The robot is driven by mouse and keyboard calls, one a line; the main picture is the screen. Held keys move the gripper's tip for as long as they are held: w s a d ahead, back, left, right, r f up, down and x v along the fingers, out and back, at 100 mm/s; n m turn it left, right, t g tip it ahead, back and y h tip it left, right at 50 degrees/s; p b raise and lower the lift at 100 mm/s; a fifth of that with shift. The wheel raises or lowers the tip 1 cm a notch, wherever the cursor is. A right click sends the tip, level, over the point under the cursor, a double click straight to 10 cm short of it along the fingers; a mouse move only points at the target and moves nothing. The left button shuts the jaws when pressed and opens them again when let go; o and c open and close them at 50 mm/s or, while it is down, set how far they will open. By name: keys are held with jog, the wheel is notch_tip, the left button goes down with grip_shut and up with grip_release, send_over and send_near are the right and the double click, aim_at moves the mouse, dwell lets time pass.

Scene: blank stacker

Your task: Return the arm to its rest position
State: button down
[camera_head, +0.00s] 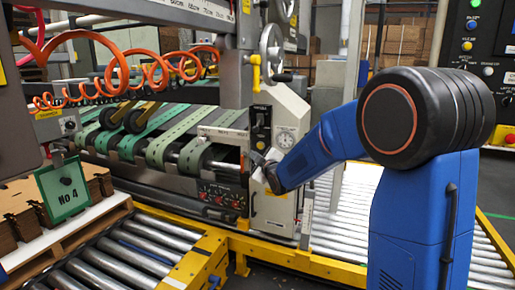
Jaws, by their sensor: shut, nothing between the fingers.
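My blue arm, with a large black joint, stands at the right of the head view and reaches left across the machine. Its forearm slopes down to a dark wrist. My gripper (258,160) is at the end of that wrist, small and partly lost against the machine's pale end column (280,130). It is shut, and nothing shows between the fingers. I cannot tell whether it touches the column or only stands in front of it.
A machine with green belts (165,135) and orange coiled hoses (120,75) fills the left and middle. Roller conveyors (130,255) run along the front, edged by a yellow frame (280,255). Stacked cardboard (20,210) with a "No 4" sign (66,190) stands left. A control panel (485,45) is upper right.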

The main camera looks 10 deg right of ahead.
jog(key=s+d+f+m+g+h, duration=0.1)
jog(key=s+d+f+m+g, duration=0.1)
jog(key=s, duration=1.6)
jog(key=s+d+f+m+g+h, duration=0.1)
jog(key=s+f+m+g, duration=0.3)
jog(key=s, duration=1.4)
jog(key=s+d+f+m+g+h, duration=0.1)
jog(key=s+d+f+m+g, duration=0.3)
jog(key=s, duration=1.4)
jog(key=shift+m+g, duration=1)
jog(key=shift+g, duration=0.2)
jog(key=shift+d, duration=0.1)
